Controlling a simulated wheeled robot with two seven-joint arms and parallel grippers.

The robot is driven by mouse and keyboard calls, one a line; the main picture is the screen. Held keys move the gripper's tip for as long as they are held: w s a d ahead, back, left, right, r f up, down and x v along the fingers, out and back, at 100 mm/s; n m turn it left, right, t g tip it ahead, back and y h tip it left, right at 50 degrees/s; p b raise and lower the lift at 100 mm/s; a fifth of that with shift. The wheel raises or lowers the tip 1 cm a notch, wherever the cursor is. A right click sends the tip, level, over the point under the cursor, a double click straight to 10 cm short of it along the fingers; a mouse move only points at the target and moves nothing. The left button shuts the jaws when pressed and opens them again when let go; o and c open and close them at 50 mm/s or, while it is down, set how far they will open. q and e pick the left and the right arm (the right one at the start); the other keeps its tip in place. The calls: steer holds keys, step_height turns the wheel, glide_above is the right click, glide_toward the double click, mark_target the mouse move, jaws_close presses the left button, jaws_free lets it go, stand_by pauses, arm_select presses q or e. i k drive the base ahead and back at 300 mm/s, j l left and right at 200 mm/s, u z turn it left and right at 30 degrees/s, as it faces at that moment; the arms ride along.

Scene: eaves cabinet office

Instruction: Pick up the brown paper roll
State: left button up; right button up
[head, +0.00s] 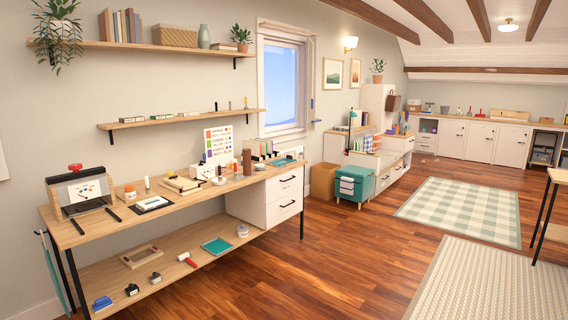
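An upright brown cylinder (247,162), which looks like the brown paper roll, stands on the wooden workbench (108,237) near its back right part. It is small in the head view. It stands close to a row of small items on its right and a white container on its left. Neither of my grippers is in view.
The workbench also holds a framed press-like box (85,190), a colour chart (218,144) and several small tools. White drawers (284,200) sit under its right end. The wooden floor (330,255) in front is clear. A teal cabinet (355,186) stands beyond.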

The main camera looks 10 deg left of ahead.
mark_target(246, 151)
steer(key=i+u, duration=0.1)
steer(key=i, duration=1.5)
steer(key=i+u, duration=0.15)
steer(key=i, duration=1.5)
